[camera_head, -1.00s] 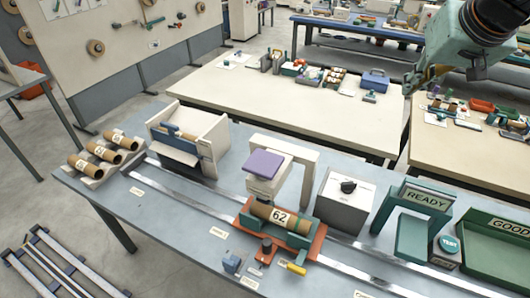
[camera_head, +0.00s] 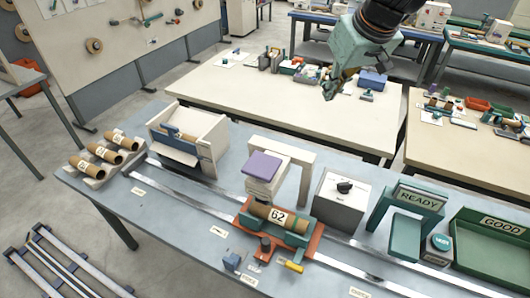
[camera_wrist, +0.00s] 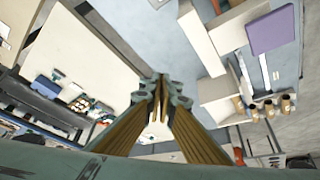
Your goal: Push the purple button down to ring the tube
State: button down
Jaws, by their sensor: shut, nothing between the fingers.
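The purple button (camera_head: 264,166) is a flat purple pad on top of a white press head, held by a white arch over the table. A brown tube marked 62 (camera_head: 280,217) lies below it in a green cradle on an orange carriage (camera_head: 243,218). The purple button also shows at the upper right of the wrist view (camera_wrist: 271,31). My gripper (camera_head: 329,92) is shut and empty, in the air above and to the right of the button, well apart from it. Its closed fingers show in the wrist view (camera_wrist: 160,88).
Metal rails run along the blue-grey table (camera_head: 190,235). A white box with a black knob (camera_head: 344,187), a green READY frame (camera_head: 417,197) and a green GOOD tray (camera_head: 500,225) stand to the right. Several tubes lie on a rack (camera_head: 100,172) at left.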

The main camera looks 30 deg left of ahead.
jog(key=s+a+n+g+h+p, duration=0.15)
jog(key=s+a+n, duration=0.3)
jog(key=s, duration=0.45)
notch_tip(320, 180, up, 2)
jog(key=n+g+h+p, duration=0.2)
jog(key=n+h+p, duration=0.1)
jog(key=n+p, duration=0.1)
send_over(264, 165)
jog(key=shift+s+a, duration=0.1)
jog(key=shift+f, duration=0.2)
jog(key=shift+f+p, duration=0.3)
jog(key=shift+f, duration=6.75)
